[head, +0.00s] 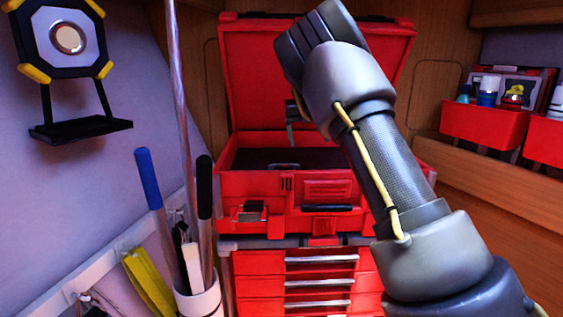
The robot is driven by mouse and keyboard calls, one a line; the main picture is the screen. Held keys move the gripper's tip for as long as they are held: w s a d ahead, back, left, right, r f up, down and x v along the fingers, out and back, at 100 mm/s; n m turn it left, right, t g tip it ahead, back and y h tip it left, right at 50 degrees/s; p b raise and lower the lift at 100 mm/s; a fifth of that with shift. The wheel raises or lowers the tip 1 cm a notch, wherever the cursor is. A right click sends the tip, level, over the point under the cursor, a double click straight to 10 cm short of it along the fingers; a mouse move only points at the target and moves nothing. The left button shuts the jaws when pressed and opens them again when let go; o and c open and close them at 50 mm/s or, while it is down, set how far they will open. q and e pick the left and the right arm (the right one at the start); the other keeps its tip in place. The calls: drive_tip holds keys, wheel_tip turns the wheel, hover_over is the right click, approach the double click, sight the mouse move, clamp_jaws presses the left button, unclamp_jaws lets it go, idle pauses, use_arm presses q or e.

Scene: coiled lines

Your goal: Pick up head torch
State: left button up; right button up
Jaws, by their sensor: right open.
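I cannot make out a head torch for certain in the head view. The open red toolbox (270,187) stands in the middle with its lid raised, and its dark inside is partly hidden by my right arm. My right arm rises from the lower right across the toolbox. Part of my right gripper (292,118) shows behind the forearm, in front of the lid and above the toolbox's opening. It is open, and I see nothing held in it; its fingers are mostly hidden. My left gripper is not in view.
Red drawers (262,287) are below the toolbox. A white holder (200,300) with long-handled tools stands at lower left, near a yellow strap (148,283). A work lamp (68,38) is at upper left. Red bins (487,124) with small bottles hang at right.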

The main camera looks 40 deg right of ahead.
drive_tip(key=w+a+r+y+p, duration=0.1)
drive_tip(key=w+a+r+y, duration=0.15)
drive_tip(key=a, duration=0.35)
hover_over(284, 165)
drive_tip(key=s, duration=0.1)
drive_tip(key=shift+h, duration=0.35)
drive_tip(key=f, duration=0.4)
drive_tip(key=shift+a+f, duration=0.25)
drive_tip(key=shift+a, duration=0.15)
drive_tip(key=shift+w+d+f, duration=0.15)
drive_tip(key=shift+d+f, duration=0.05)
drive_tip(key=shift+f, duration=0.2)
drive_tip(key=shift+d+f, duration=0.1)
drive_tip(key=shift+f, duration=0.3)
drive_tip(key=f, duration=0.1)
drive_tip(key=f+p, duration=0.2)
drive_tip(key=f, duration=0.1)
drive_tip(key=shift+w, duration=0.35)
drive_tip(key=shift+f, duration=0.25)
drive_tip(key=shift+s+r, duration=0.1)
drive_tip(key=c, duration=1.1)
